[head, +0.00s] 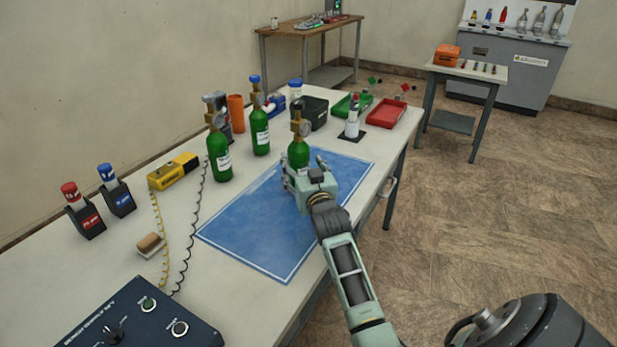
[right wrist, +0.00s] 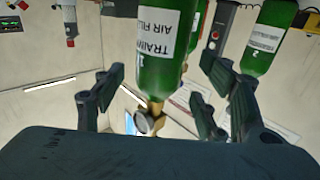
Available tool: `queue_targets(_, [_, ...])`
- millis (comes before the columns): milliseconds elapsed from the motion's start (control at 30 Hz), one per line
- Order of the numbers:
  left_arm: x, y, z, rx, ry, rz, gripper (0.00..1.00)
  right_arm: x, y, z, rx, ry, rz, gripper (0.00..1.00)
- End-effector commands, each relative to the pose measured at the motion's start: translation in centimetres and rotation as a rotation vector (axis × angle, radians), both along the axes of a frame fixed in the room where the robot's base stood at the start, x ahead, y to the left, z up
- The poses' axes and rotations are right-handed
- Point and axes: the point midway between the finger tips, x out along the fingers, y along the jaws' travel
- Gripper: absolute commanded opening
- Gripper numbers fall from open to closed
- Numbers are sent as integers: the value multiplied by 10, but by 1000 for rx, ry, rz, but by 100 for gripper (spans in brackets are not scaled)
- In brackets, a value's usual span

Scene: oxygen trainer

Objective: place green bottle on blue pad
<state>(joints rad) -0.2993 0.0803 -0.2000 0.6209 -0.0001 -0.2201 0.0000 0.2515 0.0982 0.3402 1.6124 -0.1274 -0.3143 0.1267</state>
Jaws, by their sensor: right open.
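A green bottle (head: 299,152) with a brass valve and dark top is upright at the far part of the blue pad (head: 262,230). Its base is hidden behind my right gripper (head: 300,182), so I cannot tell its exact contact with the pad. In the right wrist view, that bottle (right wrist: 160,75) appears upside down between the spread fingers of my open right gripper (right wrist: 160,95), with clear gaps on both sides. Two more green bottles stand left of the pad, a nearer one (head: 219,158) and a farther one (head: 260,132). My left gripper is not in view.
A yellow device (head: 173,171) with a coiled cord lies left of the pad. A dark bin (head: 315,112), green tray (head: 351,106) and red tray (head: 387,114) stand behind. A white bottle (head: 352,124) is near the pad's far edge. The pad's near part is clear.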

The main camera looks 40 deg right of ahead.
Motion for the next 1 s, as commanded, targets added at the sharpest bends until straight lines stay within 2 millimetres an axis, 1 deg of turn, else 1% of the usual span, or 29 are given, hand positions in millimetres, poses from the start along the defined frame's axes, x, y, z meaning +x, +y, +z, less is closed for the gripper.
queue_targets(33, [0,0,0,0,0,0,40,-12,5,-1,1,2,0,66])
queue_targets(200, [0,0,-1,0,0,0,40,-43,18,-1,1,2,0,66])
queue_targets(300, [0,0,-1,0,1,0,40,-56,23,-1,0,1,0,66])
queue_targets(400, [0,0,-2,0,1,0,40,-64,27,0,0,1,0,66])
queue_targets(567, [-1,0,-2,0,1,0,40,-69,28,0,0,1,0,66])
queue_targets(1000, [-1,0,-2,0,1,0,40,-69,28,0,0,1,0,66])
